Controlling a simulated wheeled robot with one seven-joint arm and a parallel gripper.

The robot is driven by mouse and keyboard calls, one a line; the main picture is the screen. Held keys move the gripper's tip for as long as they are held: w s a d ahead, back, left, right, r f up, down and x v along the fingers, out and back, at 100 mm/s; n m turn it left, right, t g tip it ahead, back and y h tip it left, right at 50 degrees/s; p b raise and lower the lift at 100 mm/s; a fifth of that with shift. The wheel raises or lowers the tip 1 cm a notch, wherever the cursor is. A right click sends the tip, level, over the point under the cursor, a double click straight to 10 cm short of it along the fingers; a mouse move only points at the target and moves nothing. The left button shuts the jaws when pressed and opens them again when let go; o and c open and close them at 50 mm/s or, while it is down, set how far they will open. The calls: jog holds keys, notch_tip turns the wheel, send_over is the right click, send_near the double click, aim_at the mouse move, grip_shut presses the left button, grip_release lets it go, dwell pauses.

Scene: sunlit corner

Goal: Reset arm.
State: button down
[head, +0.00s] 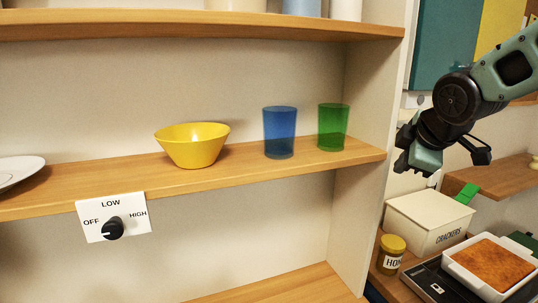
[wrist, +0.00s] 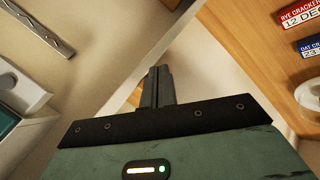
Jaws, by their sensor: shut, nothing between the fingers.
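My gripper (head: 404,164) hangs from my arm at the right in the head view, in front of the shelf's right side panel and above the cracker box. In the wrist view its two dark fingers (wrist: 158,87) are pressed together with nothing between them. It touches nothing that I can see.
A yellow bowl (head: 193,150), a blue cup (head: 279,133) and a green cup (head: 333,128) stand on the middle shelf (head: 110,184). A dial (head: 112,229) is mounted below its edge. Below my gripper are the cracker box (head: 430,222), a honey jar (head: 391,255) and a filled white dish (head: 490,268).

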jog(key=s+a+f+m+g+y+b, duration=0.1)
jog(key=s+a+f+m+g+b, duration=0.25)
jog(key=s+a+f, duration=0.85)
jog(key=s+a+f+m+g+b, duration=0.1)
jog(key=s+f+g, duration=0.1)
jog(key=s, duration=0.7)
jog(key=s+a+f+m+g+b, duration=0.1)
jog(key=s+f+g, duration=0.1)
jog(key=s+f, duration=0.3)
jog(key=s, duration=0.3)
jog(key=shift+s+a+f, duration=0.15)
jog(key=shift+s+f, duration=0.15)
jog(key=shift+s, duration=0.05)
jog(key=shift+g, duration=0.25)
